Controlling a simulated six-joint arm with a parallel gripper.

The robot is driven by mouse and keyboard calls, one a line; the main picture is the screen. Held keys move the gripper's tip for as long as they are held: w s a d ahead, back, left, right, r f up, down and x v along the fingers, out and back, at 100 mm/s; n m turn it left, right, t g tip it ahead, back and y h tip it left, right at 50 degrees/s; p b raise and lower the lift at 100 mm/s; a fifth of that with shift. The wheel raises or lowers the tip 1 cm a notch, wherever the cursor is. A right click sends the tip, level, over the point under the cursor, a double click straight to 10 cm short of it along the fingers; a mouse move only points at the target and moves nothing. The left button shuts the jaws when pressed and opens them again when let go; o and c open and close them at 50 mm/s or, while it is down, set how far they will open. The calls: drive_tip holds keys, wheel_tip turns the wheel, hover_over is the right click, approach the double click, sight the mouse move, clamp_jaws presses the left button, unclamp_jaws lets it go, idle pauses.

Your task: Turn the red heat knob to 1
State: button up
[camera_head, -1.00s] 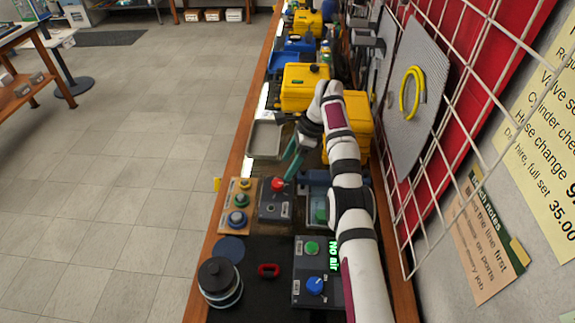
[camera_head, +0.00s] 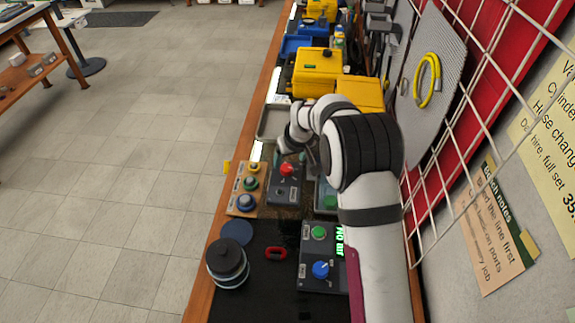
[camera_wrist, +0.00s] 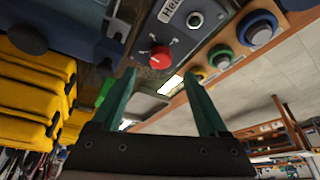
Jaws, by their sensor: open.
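The red knob (camera_head: 287,169) sits on the far part of a small dark control box (camera_head: 283,192) on the bench. It also shows in the wrist view (camera_wrist: 160,57), with white dial marks around it and a partly cut-off label beside it. My gripper (camera_wrist: 159,74) is open and empty in the wrist view. Its two green fingers stand apart, and the knob appears between and just beyond their tips, not clasped. The dial numbers are too small to read.
A wooden board (camera_head: 247,190) with several round buttons lies left of the box. A second dark box (camera_head: 322,262) with green and blue knobs is nearer. A dark jar (camera_head: 227,263) and red ring (camera_head: 275,253) stand near. Yellow cases (camera_head: 316,73) lie beyond; a wire grid borders the right.

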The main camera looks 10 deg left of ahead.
sight(287, 167)
drive_tip(key=x, duration=0.5)
drive_tip(key=shift+w+a+f, duration=0.1)
drive_tip(key=shift+f, duration=0.25)
clamp_jaws()
